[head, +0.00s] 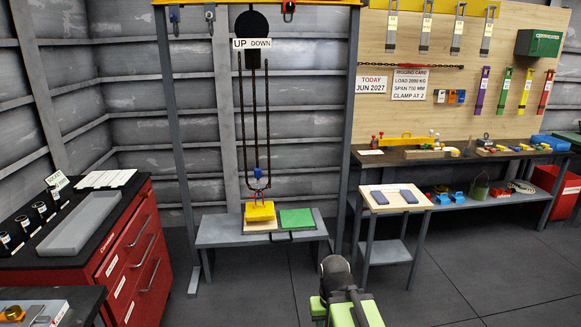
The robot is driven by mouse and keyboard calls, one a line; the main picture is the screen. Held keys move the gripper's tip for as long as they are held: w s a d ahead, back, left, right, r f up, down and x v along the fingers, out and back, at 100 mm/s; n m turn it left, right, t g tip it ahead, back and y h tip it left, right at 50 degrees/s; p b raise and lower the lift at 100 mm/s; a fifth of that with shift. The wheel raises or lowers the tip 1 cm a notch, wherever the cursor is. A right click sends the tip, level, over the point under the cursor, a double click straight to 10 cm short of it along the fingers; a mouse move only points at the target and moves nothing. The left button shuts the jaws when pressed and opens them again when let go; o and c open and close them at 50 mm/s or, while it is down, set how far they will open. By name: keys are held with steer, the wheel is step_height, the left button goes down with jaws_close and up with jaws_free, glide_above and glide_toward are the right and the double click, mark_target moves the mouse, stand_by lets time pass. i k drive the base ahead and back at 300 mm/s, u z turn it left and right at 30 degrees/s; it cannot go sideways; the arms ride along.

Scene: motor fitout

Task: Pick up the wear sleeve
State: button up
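I cannot tell for sure which thing is the wear sleeve. Two flat blue-grey pieces lie apart on a pale board on the small side table (371,211): a left piece (379,197) and a right piece (408,196). They may be sleeves, but are too small to tell. My gripper (336,272) shows as a dark shape above my green arm at the bottom centre, in front of the side table and apart from it. Its fingers are too unclear to show whether they are open or shut.
A grey bench (215,233) under a hoist frame bears a yellow block (260,211) and green plate (297,218). A red drawer cabinet (135,255) stands left. A workbench (500,153) with small parts stands back right, below hanging coloured slings (503,92). Floor at right is clear.

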mark_target(379, 197)
steer(key=u, duration=0.05)
steer(key=i, duration=3.7)
